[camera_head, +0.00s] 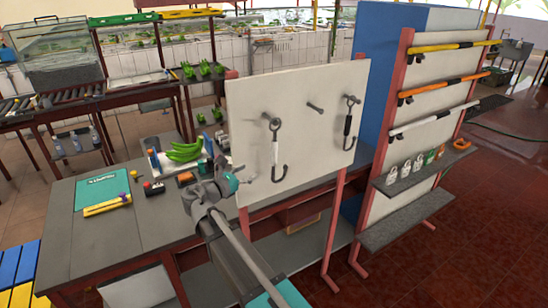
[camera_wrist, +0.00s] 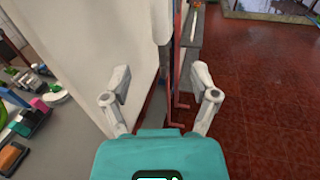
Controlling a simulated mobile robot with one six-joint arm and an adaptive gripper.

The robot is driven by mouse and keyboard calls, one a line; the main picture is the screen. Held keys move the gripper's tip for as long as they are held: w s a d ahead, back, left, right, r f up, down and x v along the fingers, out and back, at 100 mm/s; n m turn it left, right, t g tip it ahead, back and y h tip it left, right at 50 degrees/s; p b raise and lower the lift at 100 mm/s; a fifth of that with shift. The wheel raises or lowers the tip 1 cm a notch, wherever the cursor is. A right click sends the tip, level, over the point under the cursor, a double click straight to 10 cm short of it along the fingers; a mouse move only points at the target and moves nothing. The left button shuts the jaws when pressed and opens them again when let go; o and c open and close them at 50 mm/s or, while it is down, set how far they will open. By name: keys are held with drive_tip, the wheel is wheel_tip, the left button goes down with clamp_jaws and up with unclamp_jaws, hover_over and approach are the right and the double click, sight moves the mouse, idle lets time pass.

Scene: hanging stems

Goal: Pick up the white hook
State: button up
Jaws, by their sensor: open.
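Two hooks hang from pegs on an upright pale board (camera_head: 300,170) in the head view.
A bare peg (camera_head: 315,107) sticks out between the hooks. A grey table (camera_head: 90,235) with bananas (camera_head: 184,152) and small items stands left of the board. A rack with yellow, orange and white poles (camera_head: 436,121) stands right. Red floor (camera_head: 450,250) is clear in front.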

sight(274, 157)
drive_tip(key=x, duration=0.6)
drive_tip(key=shift+w+d, duration=0.2)
drive_tip(key=shift+x, duration=2.55)
drive_tip(key=shift+w+a, duration=0.1)
clamp_jaws()
